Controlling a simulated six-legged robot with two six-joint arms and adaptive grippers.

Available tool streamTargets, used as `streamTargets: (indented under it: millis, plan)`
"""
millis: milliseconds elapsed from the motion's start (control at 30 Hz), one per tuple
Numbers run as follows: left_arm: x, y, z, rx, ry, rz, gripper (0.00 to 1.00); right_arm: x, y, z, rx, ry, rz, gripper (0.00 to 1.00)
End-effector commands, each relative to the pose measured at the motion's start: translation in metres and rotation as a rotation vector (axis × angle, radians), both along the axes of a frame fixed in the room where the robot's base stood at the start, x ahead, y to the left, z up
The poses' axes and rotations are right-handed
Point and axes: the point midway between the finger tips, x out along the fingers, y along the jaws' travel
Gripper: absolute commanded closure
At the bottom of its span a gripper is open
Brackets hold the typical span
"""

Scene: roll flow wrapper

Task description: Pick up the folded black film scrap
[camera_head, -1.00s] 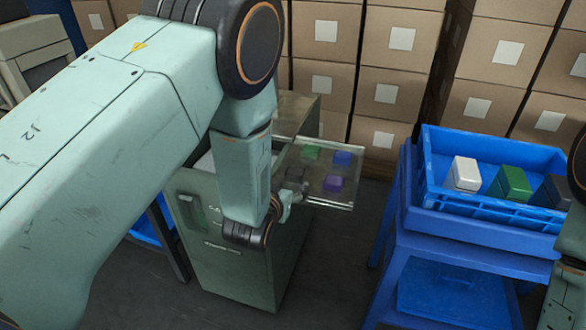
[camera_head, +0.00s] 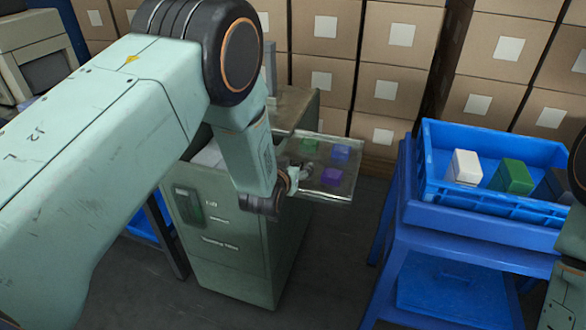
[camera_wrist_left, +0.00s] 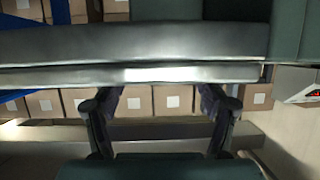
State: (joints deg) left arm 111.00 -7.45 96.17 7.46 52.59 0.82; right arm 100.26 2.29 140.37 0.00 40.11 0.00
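I cannot make out the folded black film scrap now; my left gripper and wrist cover the left part of the clear tray (camera_head: 335,195), where a dark piece showed earlier. A green piece (camera_head: 310,146), a blue piece (camera_head: 341,152) and a purple piece (camera_head: 331,176) lie on the tray. My left gripper (camera_head: 298,176) is at the tray's left side. In the left wrist view its two fingers (camera_wrist_left: 157,95) are spread wide, with nothing seen held between them, close to a grey metal edge (camera_wrist_left: 150,74). My right gripper is out of view.
The tray juts from a grey-green machine cabinet (camera_head: 235,250). A blue crate (camera_head: 490,200) on a blue stand (camera_head: 440,225) holds a white block (camera_head: 465,168), a green block (camera_head: 513,177) and a dark block. Stacked cartons (camera_head: 385,90) stand behind. Floor shows between cabinet and stand.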

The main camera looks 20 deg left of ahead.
Motion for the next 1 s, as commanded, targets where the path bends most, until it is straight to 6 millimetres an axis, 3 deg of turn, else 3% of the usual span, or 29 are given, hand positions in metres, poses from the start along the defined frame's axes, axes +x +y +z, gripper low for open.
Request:
streamTargets:
  millis: [433,733,1000]
  plan:
    - [0.0,-0.002,0.0,0.0,0.0,0.0,0.66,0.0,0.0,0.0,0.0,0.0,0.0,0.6]
    - [0.0,-0.001,0.007,0.0,-0.001,0.0,0.66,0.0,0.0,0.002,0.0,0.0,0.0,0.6]
    - [0.0,-0.002,0.057,0.001,-0.003,0.0,0.66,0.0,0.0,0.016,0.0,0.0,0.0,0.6]
